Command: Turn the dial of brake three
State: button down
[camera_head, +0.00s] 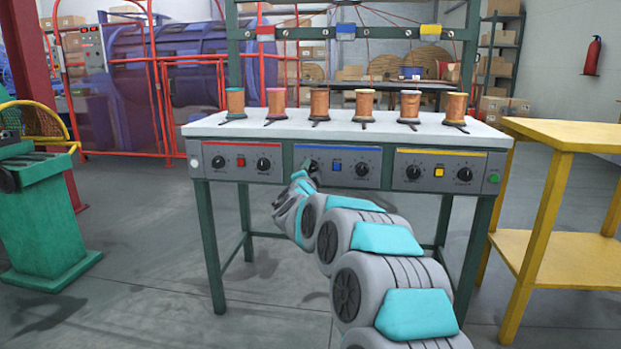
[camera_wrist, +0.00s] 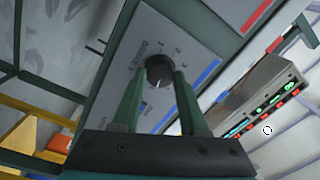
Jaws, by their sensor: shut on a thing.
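The dial under my gripper is a round black knob (camera_wrist: 158,70) with a pale pointer mark, on a grey plate with numbers around it. In the head view it is the left dial of the blue-striped middle panel (camera_head: 338,178), mostly hidden by my gripper (camera_head: 308,172). In the wrist view the two green fingers of my gripper (camera_wrist: 160,78) stand on either side of the knob and are shut on it. The plate's lettering is tilted and too small to read surely.
A red-striped panel (camera_head: 242,175) is to the left and a yellow-striped panel (camera_head: 440,184) to the right. Several copper spools stand on the white tabletop (camera_head: 280,130). A yellow table (camera_head: 575,133) is at right, a green machine (camera_head: 45,215) at left. The floor before the bench is free.

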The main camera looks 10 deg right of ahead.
jog(key=shift+d+m+b, duration=0.1)
jog(key=shift+m+b, duration=0.2)
jog(key=shift+m, duration=0.3)
jog(key=shift+c, duration=2.2)
grip_release()
jog(key=shift+s, duration=0.15)
jog(key=v, duration=0.7)
jog(key=shift+s, duration=0.25)
